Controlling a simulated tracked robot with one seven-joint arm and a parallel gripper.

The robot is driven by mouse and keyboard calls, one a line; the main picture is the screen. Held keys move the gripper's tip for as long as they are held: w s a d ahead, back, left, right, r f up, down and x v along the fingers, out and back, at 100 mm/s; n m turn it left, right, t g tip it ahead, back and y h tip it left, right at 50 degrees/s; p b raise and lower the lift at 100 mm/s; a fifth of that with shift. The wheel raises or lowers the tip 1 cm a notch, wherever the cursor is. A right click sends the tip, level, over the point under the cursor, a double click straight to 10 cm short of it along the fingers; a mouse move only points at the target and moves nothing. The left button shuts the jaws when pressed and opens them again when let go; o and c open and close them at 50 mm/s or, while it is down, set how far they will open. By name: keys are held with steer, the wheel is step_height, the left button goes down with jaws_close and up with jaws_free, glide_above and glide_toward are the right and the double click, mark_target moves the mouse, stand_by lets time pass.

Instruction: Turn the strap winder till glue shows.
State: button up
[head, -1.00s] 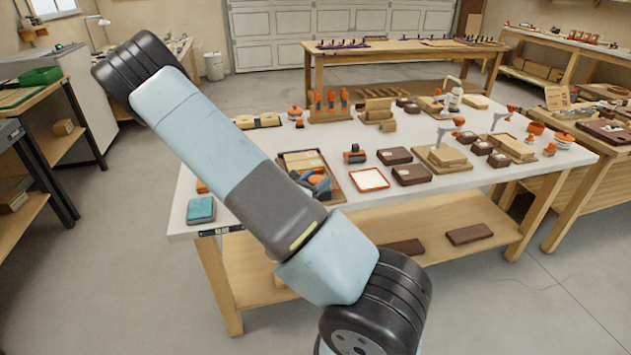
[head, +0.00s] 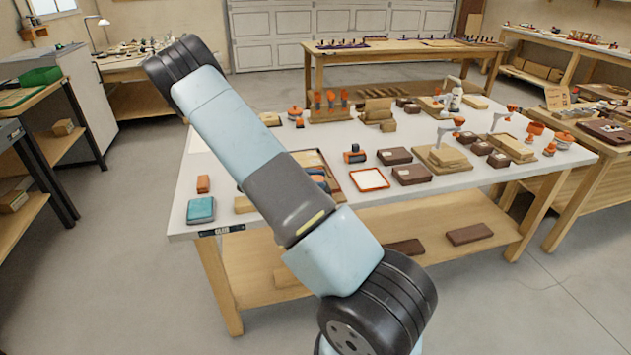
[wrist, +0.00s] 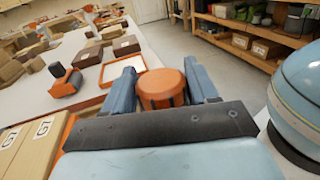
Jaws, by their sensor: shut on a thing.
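In the wrist view, a round orange knob (wrist: 161,84) with a flat top and ribbed sides sits between the two blue fingers of my gripper (wrist: 163,76). The fingers are closed on its sides. I cannot tell from its look whether this knob is the strap winder. Its lower part is hidden behind the dark front edge of my gripper. No glue can be made out on it. In the head view my arm crosses in front of the bench and hides the knob; only a little blue of the gripper shows beside the arm.
On the white bench (head: 275,225), an orange-rimmed white tray (head: 369,187), an orange and dark roller (head: 354,154) and brown boxes (head: 395,156) stand right of my arm. A teal box (head: 201,210) and orange block (head: 203,184) lie left. G7-labelled boxes (wrist: 38,148) are close by.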

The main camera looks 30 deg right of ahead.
steer(key=shift+w+m+g+y, duration=0.15)
steer(key=shift+m+g+y, duration=2.15)
steer(key=shift+g, duration=0.2)
steer(key=shift+y, duration=0.3)
steer(key=o, duration=1)
steer(key=shift+c, duration=0.2)
steer(key=v, duration=1.3)
steer(key=shift+w+a+f, duration=0.2)
steer(key=shift+w+f, duration=0.05)
steer(key=shift+w, duration=0.15)
